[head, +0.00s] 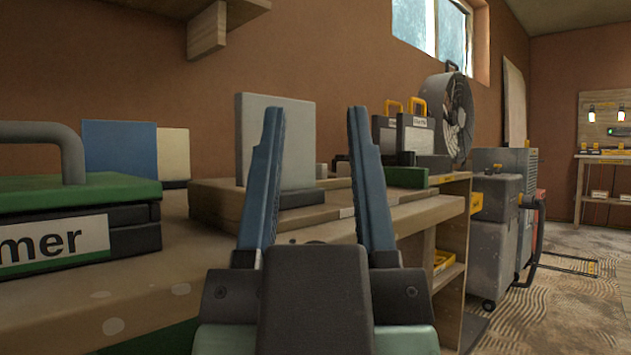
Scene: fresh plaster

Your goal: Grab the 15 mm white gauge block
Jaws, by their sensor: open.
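My gripper (315,110) is open, its two blue-grey fingers pointing up and forward at the workbench, with nothing held between them. I cannot surely make out a 15 mm white gauge block. A pale grey upright panel (297,140) on a dark foot stands on a wooden board beyond the fingers; the left finger overlaps it in the picture. Small pale and dark items (342,160) show at the back between the fingertips, too small to name. My gripper hides part of the bench top.
A green-lidded dark case (75,192) with a handle stands near left on the workbench (130,290). Behind it are a blue panel (119,147) and a cream panel (173,155). Labelled cases (415,135) and a fan (452,110) stand right. Open floor (570,310) lies far right.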

